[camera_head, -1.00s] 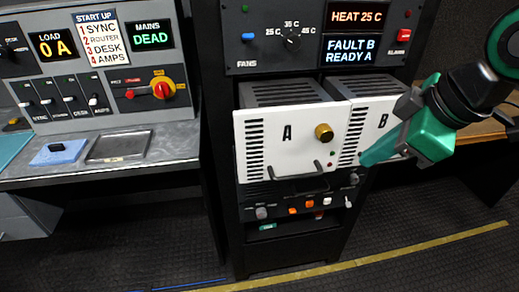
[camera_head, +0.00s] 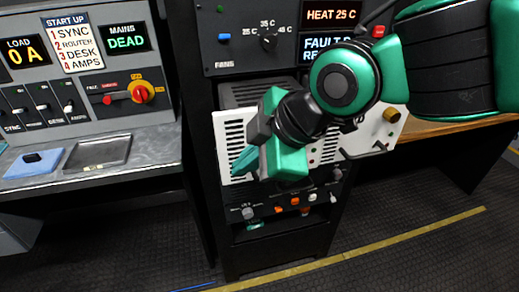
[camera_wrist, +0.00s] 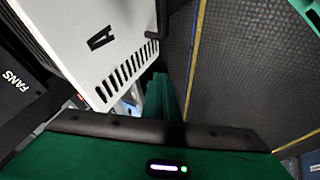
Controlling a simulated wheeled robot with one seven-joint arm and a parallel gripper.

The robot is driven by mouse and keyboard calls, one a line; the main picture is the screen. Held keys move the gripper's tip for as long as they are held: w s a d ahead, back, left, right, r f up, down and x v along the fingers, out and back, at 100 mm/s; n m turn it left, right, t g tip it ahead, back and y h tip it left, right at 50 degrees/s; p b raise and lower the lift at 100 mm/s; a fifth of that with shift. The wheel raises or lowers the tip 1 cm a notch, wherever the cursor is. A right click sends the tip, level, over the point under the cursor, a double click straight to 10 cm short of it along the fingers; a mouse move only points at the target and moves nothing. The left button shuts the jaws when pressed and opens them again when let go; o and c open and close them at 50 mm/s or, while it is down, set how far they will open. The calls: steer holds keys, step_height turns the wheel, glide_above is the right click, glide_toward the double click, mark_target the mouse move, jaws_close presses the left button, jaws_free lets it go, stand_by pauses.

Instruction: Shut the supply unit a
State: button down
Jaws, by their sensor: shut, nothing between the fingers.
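Supply unit A has a white front panel with side slots (camera_head: 233,130) in the head view. It stands out of the rack, with its grey slotted top (camera_head: 240,95) showing. My arm hides most of its front, including the letter, knob and handle. In the wrist view, the panel's letter A (camera_wrist: 100,38), slots and part of a dark handle (camera_wrist: 152,33) show. My gripper (camera_head: 240,165) is shut and empty, in front of the panel's left part in the head view. Its teal fingers also show in the wrist view (camera_wrist: 162,98), beside the slotted edge. I cannot tell whether they touch the panel.
Unit B (camera_head: 368,138), right of A, is partly behind my arm; its brass knob (camera_head: 391,115) shows. A control strip with orange buttons (camera_head: 294,201) lies below. The fan panel (camera_head: 225,50) is above. A console desk (camera_head: 155,150) stands left. The floor in front is clear.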

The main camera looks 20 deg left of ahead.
steer(key=shift+w+a+f, duration=0.15)
steer(key=shift+w+a, duration=0.5)
steer(key=shift+w, duration=0.25)
steer(key=shift+w+a+f, duration=0.1)
steer(key=shift+w+a, duration=0.5)
steer(key=shift+w, duration=0.3)
